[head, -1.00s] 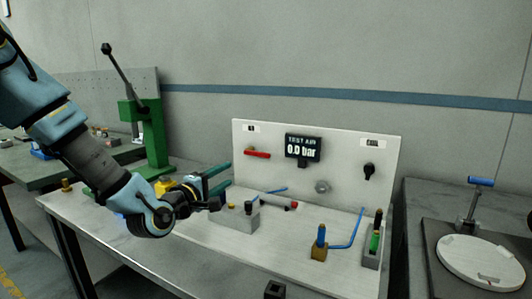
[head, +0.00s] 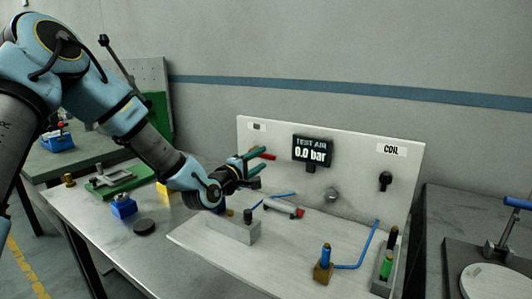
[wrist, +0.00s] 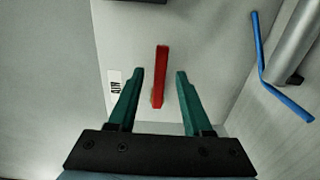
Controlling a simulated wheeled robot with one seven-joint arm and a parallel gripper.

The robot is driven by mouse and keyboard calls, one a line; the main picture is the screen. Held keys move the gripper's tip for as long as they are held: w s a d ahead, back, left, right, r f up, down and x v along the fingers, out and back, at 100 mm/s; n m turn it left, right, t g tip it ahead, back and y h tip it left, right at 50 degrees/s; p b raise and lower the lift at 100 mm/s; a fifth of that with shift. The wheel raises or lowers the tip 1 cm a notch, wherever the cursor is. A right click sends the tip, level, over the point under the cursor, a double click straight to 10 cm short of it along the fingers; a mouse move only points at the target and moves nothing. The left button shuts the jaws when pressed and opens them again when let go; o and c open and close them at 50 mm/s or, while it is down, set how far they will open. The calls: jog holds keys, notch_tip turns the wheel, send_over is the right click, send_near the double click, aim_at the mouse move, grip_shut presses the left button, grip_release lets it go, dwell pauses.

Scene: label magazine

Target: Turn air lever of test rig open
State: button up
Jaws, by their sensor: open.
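The red air lever (head: 264,155) is on the upright white panel (head: 350,172) of the test rig, below a small label at the panel's left. It lies about level in the head view. In the wrist view the red lever (wrist: 160,76) lies between the two green fingers and reaches beyond their tips, with clear gaps on both sides. My gripper (head: 256,162) is open and empty in front of the lever; it also shows in the wrist view (wrist: 160,74). Neither finger visibly touches the lever. The display (head: 312,151) reads TEST AIR 0.0 bar.
A black knob (head: 385,180) sits under the COIL label at the panel's right. A grey block (head: 232,229), a brass block (head: 323,272) and blue tubes stand on the rig's base below. A blue block (head: 123,206) and black disc (head: 144,226) lie on the bench at left.

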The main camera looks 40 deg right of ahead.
aim_at(264, 157)
jog(key=shift+p+x, duration=0.4)
jog(key=shift+x, duration=1.35)
grip_shut()
